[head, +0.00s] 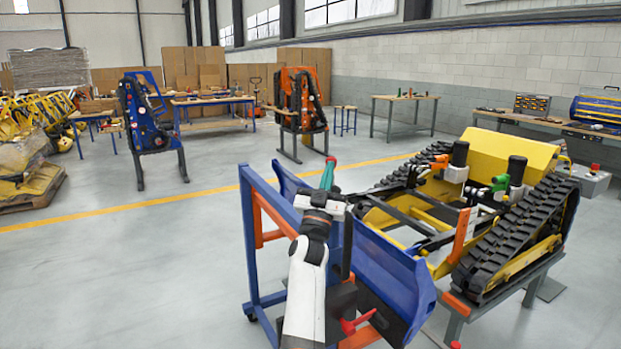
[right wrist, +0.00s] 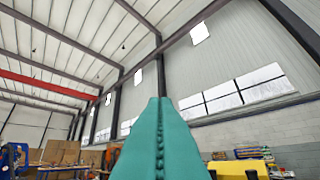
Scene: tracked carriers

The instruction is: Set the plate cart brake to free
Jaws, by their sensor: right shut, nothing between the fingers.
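The plate cart (head: 248,235) is a blue wheeled frame with orange crossbars, in the lower middle of the head view. It carries a large blue curved plate (head: 395,277). A red lever (head: 357,322) shows low on the cart, partly behind my right arm; I cannot tell for sure that it is the brake or how it is set. My right gripper (head: 328,175) is above the cart's upper part, its teal fingers pointing up and away. In the right wrist view the teal fingers (right wrist: 160,140) are pressed together with nothing between them. My left gripper is not in view.
A yellow tracked carrier (head: 510,150) with black tracks stands on a grey stand just right of the cart. The floor left of the cart is clear.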

